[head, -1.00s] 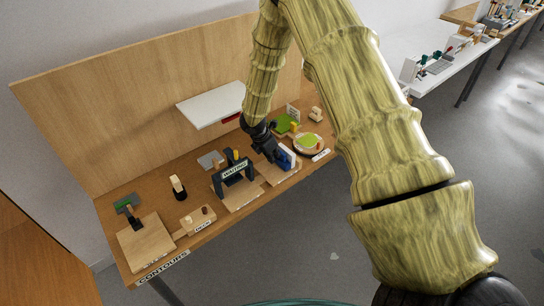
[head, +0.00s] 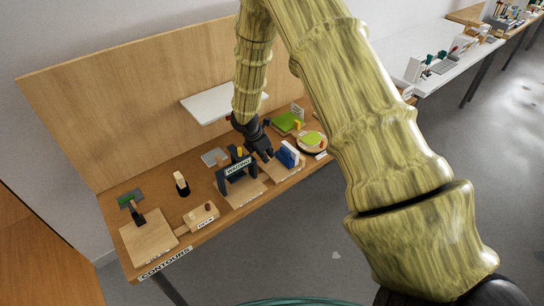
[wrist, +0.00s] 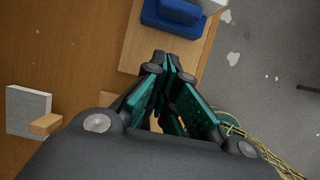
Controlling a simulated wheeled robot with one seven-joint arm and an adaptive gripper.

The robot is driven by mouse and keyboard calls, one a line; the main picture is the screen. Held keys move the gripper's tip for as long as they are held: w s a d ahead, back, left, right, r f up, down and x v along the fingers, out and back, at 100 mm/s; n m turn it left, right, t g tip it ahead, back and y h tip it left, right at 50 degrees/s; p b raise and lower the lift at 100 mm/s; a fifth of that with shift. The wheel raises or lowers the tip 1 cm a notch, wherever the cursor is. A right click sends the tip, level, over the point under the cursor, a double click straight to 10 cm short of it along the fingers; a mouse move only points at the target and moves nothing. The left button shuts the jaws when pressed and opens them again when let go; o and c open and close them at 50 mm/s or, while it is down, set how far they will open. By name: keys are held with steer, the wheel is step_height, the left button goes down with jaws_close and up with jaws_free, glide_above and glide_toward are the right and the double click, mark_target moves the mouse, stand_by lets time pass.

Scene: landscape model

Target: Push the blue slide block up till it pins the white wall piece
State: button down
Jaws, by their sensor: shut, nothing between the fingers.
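The blue slide block (head: 289,155) stands on a light wooden board (head: 286,171) at the right part of the bench. In the wrist view the blue block (wrist: 172,14) is at the top edge, partly cut off. The white wall piece (wrist: 211,5) shows just beside it at the top, mostly out of frame. They look very close there; I cannot tell whether they touch. My gripper (head: 267,157) is shut and empty, pointing down just left of the blue block, with a gap between. In the wrist view its fingertips (wrist: 167,62) are below the block, over the board.
A dark arch with a sign (head: 238,168) stands left of my gripper. A round plate with a green top (head: 311,140) is to the right. A white shelf (head: 215,103) hangs behind. A grey-white block (wrist: 28,110) lies on the bench at left in the wrist view.

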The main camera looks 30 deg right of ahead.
steer(key=b+v, duration=0.2)
steer(key=v, duration=0.6)
steer(key=shift+s, duration=0.1)
